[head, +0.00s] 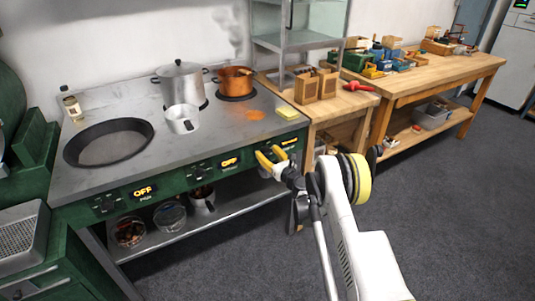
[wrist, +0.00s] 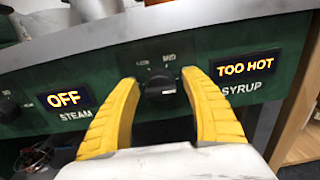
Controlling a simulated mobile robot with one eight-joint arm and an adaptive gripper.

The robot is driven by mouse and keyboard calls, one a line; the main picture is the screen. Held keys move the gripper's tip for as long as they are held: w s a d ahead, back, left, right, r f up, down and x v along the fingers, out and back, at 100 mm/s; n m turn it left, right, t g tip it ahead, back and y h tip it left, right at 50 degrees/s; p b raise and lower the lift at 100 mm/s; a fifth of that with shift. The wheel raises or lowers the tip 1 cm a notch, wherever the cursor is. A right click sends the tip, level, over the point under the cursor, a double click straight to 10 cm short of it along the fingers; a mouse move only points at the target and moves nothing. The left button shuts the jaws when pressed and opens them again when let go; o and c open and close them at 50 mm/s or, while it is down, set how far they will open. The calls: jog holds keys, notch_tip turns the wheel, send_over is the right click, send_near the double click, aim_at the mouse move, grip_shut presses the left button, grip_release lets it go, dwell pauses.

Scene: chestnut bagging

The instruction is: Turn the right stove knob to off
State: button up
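The right stove knob (wrist: 160,88) is black and round, on the green stove front, with a MID mark above it. The direction of its pointer is hard to read. To its right a lit display (wrist: 245,68) reads TOO HOT, above the word SYRUP. My gripper (wrist: 159,82) is open, its two yellow fingers on either side of the knob with gaps visible between them and it. In the head view my gripper (head: 270,155) is at the right end of the stove front and hides the knob.
A display reading OFF (wrist: 65,98), labelled STEAM, is left of the knob, with another knob (wrist: 8,108) beyond. On the stove top (head: 222,128) are a copper pot (head: 236,80), steel pot (head: 181,84), white pan (head: 183,120) and black pan (head: 108,141). A wooden bench (head: 345,107) adjoins the right.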

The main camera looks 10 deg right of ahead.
jog(key=c, duration=1)
